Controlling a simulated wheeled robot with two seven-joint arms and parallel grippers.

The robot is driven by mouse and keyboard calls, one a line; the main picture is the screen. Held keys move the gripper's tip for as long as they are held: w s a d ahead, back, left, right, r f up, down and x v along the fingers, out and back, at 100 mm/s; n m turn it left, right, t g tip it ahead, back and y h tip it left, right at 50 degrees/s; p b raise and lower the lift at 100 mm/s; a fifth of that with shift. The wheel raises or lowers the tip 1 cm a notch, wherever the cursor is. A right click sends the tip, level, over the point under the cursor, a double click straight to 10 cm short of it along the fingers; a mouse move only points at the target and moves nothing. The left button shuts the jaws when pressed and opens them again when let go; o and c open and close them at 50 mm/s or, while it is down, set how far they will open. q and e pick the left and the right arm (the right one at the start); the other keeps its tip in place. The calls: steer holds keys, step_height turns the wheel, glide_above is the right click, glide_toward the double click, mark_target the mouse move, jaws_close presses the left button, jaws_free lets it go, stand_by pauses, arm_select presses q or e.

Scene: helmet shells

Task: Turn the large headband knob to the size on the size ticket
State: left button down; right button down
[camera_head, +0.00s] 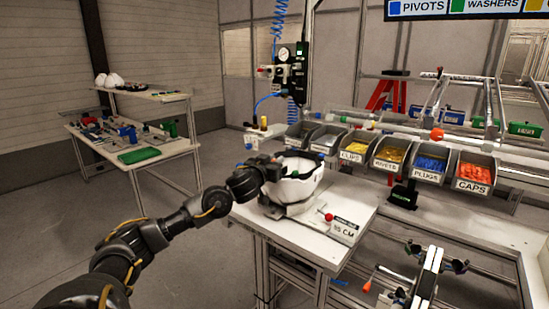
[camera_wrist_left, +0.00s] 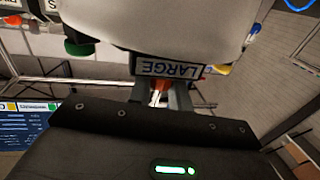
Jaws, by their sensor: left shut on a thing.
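A white helmet shell (camera_head: 297,185) sits on a stand at the left end of the white workbench; its underside also fills the top of the left wrist view (camera_wrist_left: 165,18). My left gripper (camera_head: 272,168) reaches its left side. In the left wrist view my fingers (camera_wrist_left: 160,96) are shut on a small orange-red thing (camera_wrist_left: 160,86), which looks like the large headband knob and is mostly hidden. A plate reading LARGE (camera_wrist_left: 168,69) is just above them, upside down. The size ticket (camera_head: 344,229) stands on the bench, with a CM figure hard to read. My right gripper is not in view.
Labelled bins of clips, rivets, plugs and caps (camera_head: 475,176) line the bench behind. A red ball (camera_head: 329,217) is beside the ticket. A second table (camera_head: 135,140) with parts stands at the far left. The floor between is clear.

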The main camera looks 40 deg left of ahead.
arm_select(q)
steer(key=m+h+p, duration=0.2)
steer(key=h, duration=0.1)
steer(key=shift+r+t, duration=0.1)
steer(key=shift+t, duration=0.2)
steer(key=shift+m+h+p, duration=0.6)
steer(key=shift+m+h, duration=0.9)
steer(key=shift+h, duration=1.2)
steer(key=c, duration=1.3)
jaws_free()
